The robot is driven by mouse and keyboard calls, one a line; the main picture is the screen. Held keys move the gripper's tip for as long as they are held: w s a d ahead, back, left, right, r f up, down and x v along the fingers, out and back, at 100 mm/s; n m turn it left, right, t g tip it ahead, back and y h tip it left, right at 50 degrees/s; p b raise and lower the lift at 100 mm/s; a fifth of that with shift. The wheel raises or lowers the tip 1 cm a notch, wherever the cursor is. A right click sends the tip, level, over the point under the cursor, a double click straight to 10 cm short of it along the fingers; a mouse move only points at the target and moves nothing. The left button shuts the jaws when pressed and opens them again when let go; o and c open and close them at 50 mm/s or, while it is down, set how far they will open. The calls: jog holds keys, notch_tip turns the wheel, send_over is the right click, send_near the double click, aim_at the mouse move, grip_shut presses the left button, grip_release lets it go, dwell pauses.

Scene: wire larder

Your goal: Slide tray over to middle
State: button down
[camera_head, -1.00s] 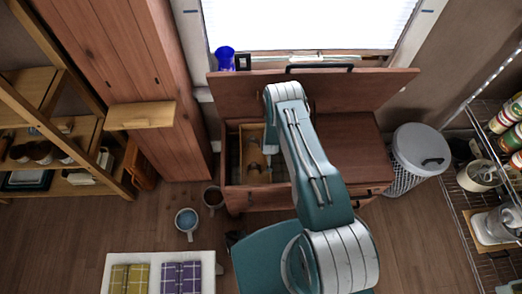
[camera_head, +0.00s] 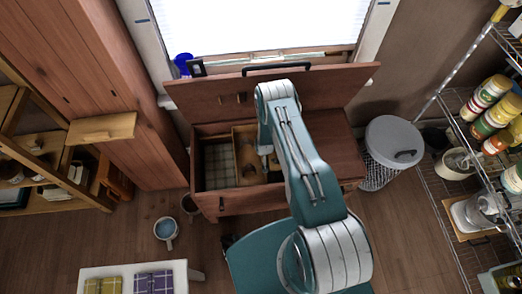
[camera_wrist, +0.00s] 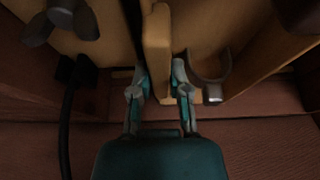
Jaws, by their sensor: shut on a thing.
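The light wooden tray (camera_head: 234,153) sits inside the open left part of a reddish-brown wooden chest (camera_head: 252,201). Small brown items lie in it, and my arm covers its right part. A checked lining (camera_head: 219,163) shows to the tray's left. In the wrist view my gripper (camera_wrist: 160,76) is shut on an upright wooden wall of the tray (camera_wrist: 157,38), one finger on each side. A grey metal item (camera_wrist: 62,18) lies left of that wall and a ring-shaped item (camera_wrist: 209,78) right of it. In the head view the fingertips are hidden.
The chest's lid (camera_head: 225,98) stands raised at the back. Its right half has a closed top (camera_head: 325,143). A lidded bin (camera_head: 393,140) and a wire rack (camera_head: 440,185) stand to the right.

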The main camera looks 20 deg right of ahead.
jog(key=c, duration=0.6)
grip_release()
jog(key=shift+s+d, duration=0.1)
jog(key=shift+d, duration=0.1)
jog(key=v, duration=1.2)
